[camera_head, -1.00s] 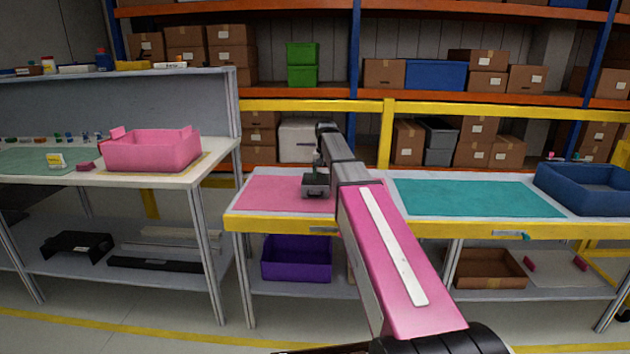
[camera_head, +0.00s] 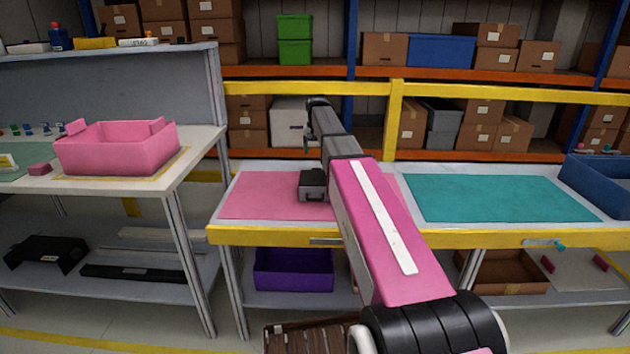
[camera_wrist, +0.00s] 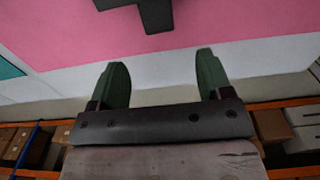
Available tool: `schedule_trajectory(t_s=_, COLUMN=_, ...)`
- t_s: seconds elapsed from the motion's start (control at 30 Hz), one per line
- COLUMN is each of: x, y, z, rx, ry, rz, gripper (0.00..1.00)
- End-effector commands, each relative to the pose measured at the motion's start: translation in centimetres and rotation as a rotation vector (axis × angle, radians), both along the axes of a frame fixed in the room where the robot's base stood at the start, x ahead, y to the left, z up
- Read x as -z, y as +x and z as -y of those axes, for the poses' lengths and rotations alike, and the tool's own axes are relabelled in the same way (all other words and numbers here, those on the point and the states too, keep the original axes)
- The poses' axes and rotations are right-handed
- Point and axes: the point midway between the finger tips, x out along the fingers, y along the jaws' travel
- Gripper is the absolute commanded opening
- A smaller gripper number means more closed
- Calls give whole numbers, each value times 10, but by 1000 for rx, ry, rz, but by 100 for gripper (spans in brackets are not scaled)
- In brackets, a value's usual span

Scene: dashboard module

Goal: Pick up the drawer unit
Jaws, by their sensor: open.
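A small dark grey box, which I take as the drawer unit (camera_head: 312,187), sits on the pink mat of the middle workbench, partly beside my arm. In the wrist view part of a dark shape (camera_wrist: 155,12), likely the same unit, is cut off by the top edge. My gripper (camera_wrist: 161,78) is open, its two green fingers wide apart with nothing between them. In the head view my gripper (camera_head: 307,143) is small, behind and above the unit and apart from it.
The pink mat (camera_head: 255,197) is otherwise clear. A teal mat (camera_head: 500,197) lies to the right, with a blue bin (camera_head: 600,190) beyond it. A pink bin (camera_head: 115,150) stands on the left bench. A yellow rail (camera_head: 450,91) and shelving stand behind.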

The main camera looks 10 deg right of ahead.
Motion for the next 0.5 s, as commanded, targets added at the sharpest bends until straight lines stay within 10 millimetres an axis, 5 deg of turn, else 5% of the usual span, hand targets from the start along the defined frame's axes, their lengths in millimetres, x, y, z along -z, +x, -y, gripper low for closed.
schedule_trajectory(t_s=0.23, x=36, y=-1, z=0, rx=0, ry=0, rz=-2, gripper=72)
schedule_trajectory(t_s=0.5, x=54, y=-2, z=0, rx=0, ry=0, rz=-1, gripper=72)
